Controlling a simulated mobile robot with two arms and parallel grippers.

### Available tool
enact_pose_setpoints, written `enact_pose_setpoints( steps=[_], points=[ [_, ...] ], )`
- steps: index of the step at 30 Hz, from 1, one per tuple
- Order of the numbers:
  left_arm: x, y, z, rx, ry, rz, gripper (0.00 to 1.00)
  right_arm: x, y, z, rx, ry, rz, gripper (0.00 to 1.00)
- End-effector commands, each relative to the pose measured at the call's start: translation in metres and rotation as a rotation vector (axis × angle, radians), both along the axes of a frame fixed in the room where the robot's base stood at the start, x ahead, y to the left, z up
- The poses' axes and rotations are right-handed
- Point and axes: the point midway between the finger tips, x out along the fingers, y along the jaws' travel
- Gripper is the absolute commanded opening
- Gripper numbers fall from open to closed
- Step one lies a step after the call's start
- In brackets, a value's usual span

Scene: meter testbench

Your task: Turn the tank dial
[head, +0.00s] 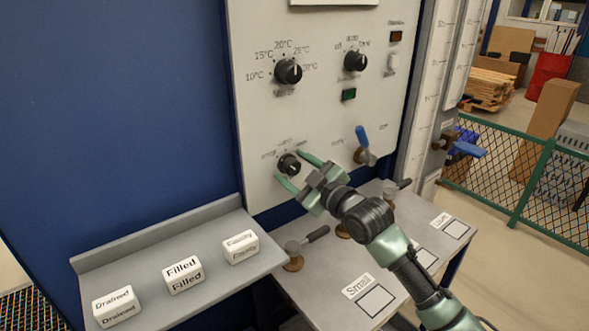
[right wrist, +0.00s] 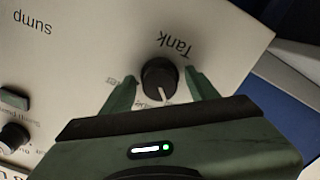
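The tank dial (head: 289,164) is a round black knob low on the white panel (head: 330,110). In the right wrist view the dial (right wrist: 160,76) sits below the upside-down word "Tank". Its white pointer line points down and slightly right in that view, towards my gripper's body. My right gripper (head: 290,166) is open, one green finger on each side of the dial. In the right wrist view the gripper (right wrist: 160,82) shows gaps between the dial and both fingers. Part of the lettering around the dial is hidden by the fingers. My left gripper is not in view.
Two temperature-panel knobs (head: 288,72) (head: 355,61) are higher up. A blue-handled valve (head: 363,146) is right of the dial. Below, a grey bench (head: 325,270) carries levers. A shelf (head: 215,285) at left holds white blocks labelled "Drained" (head: 116,306) and "Filled" (head: 183,274), plus another (head: 240,247).

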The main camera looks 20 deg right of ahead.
Motion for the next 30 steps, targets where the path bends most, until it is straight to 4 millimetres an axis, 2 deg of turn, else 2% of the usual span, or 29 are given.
enact_pose_setpoints(
  steps=[5, 18, 30],
  points=[
    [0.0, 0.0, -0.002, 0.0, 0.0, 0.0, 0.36, -0.006, -0.003, -0.001, 0.0, 0.0, 0.0, 0.59],
    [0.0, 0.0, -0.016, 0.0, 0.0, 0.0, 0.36, -0.067, -0.025, -0.002, -0.001, 0.0, -0.001, 0.59],
    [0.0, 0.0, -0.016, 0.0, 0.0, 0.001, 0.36, -0.073, -0.027, 0.0, 0.0, 0.0, 0.0, 0.59]
  ],
)
